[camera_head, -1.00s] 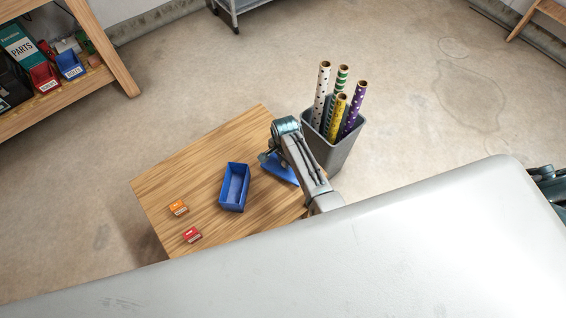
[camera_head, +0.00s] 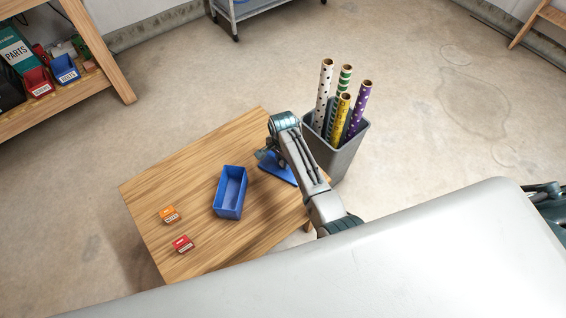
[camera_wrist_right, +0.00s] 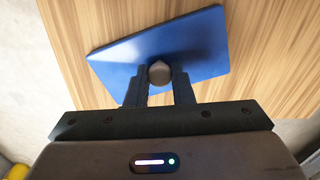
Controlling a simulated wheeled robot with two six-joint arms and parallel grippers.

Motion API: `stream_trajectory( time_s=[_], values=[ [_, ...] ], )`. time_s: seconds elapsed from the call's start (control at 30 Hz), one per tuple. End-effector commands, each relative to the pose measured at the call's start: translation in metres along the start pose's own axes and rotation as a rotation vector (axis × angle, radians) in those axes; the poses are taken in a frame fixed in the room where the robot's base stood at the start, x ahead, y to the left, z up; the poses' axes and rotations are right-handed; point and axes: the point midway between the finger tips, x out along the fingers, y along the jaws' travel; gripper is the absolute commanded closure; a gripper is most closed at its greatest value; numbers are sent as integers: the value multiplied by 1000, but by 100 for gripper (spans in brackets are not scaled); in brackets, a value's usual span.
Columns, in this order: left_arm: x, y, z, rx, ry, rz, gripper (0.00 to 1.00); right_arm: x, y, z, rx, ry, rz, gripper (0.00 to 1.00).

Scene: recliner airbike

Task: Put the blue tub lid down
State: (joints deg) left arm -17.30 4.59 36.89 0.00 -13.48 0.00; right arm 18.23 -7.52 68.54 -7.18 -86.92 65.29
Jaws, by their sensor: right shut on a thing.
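The blue tub lid (camera_head: 278,170) is a flat blue plate at the right part of the wooden table, partly hidden by my right arm in the head view. In the right wrist view the lid (camera_wrist_right: 195,48) shows with a round grey knob (camera_wrist_right: 160,72) on it. My right gripper (camera_wrist_right: 160,78) is shut on that knob. In the head view my right gripper (camera_head: 266,155) is at the lid's upper left. I cannot tell whether the lid touches the table. The open blue tub (camera_head: 230,192) stands left of the lid, apart from it. My left gripper is not in view.
The wooden table (camera_head: 190,165) also holds an orange box (camera_head: 169,214) and a red box (camera_head: 183,244). A grey bin (camera_head: 337,155) with several wrapping-paper rolls stands close to the table's right side. The table's far left part is clear.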

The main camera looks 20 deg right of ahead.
Motion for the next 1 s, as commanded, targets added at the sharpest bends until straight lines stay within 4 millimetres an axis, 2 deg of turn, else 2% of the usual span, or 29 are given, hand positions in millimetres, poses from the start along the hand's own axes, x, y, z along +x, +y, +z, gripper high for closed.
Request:
stream_trajectory(
  time_s=[0.23,0.27,0.37,0.63,0.77,0.87,1.0],
  values=[
    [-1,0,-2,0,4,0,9,2,0,0,0,0,0,100],
    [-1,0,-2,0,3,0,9,2,0,0,0,0,0,77],
    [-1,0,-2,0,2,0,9,2,0,0,0,0,-1,57],
    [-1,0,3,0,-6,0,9,1,0,0,0,0,-1,57],
    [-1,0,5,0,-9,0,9,-6,-1,0,0,1,-3,57],
    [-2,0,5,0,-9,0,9,-22,-1,0,0,1,-5,57],
    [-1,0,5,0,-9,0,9,-52,-1,0,-1,1,-5,57]
  ],
)
